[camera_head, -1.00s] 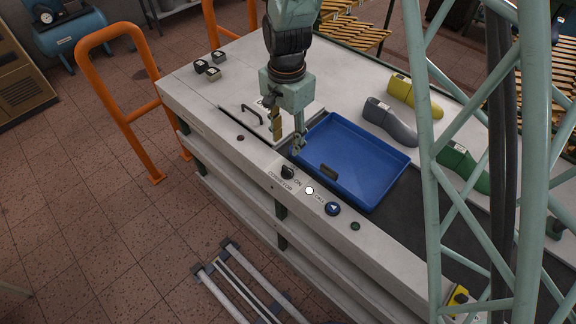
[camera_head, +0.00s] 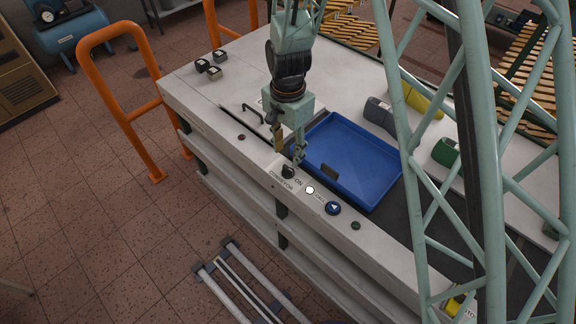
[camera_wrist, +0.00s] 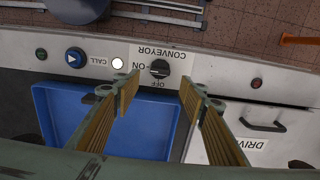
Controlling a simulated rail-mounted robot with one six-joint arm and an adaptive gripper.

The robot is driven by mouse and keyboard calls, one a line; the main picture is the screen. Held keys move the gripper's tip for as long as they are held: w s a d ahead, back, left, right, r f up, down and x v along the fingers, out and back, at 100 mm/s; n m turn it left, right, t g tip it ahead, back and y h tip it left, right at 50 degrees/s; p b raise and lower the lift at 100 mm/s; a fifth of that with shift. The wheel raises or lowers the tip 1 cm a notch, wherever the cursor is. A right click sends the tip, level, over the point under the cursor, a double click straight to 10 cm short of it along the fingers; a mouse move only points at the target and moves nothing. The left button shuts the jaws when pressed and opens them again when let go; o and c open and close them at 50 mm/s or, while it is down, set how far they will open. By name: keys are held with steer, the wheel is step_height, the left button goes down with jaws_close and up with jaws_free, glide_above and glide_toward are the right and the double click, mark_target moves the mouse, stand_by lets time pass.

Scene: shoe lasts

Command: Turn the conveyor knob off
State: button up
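The black conveyor knob (camera_head: 288,172) sits on the front edge panel of the white bench, beside the CONVEYOR and ON lettering. My gripper (camera_head: 289,156) is just above and behind the knob in the head view. In the wrist view my gripper (camera_wrist: 160,80) is open, with one finger on each side of the knob in the picture. Nothing is between the fingers, and they appear apart from the knob.
A blue tray (camera_head: 312,145) lies right behind the panel. A white call button (camera_head: 310,190), a blue arrow button (camera_head: 333,208) and a green button (camera_head: 355,226) line the edge to the right. A drawer handle (camera_wrist: 263,125) is near the right finger. Shoe lasts stand behind the tray.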

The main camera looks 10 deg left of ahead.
mark_target(288, 168)
steer(key=shift+f+p, duration=0.35)
steer(key=shift+f, duration=3.8)
steer(key=c, duration=0.9)
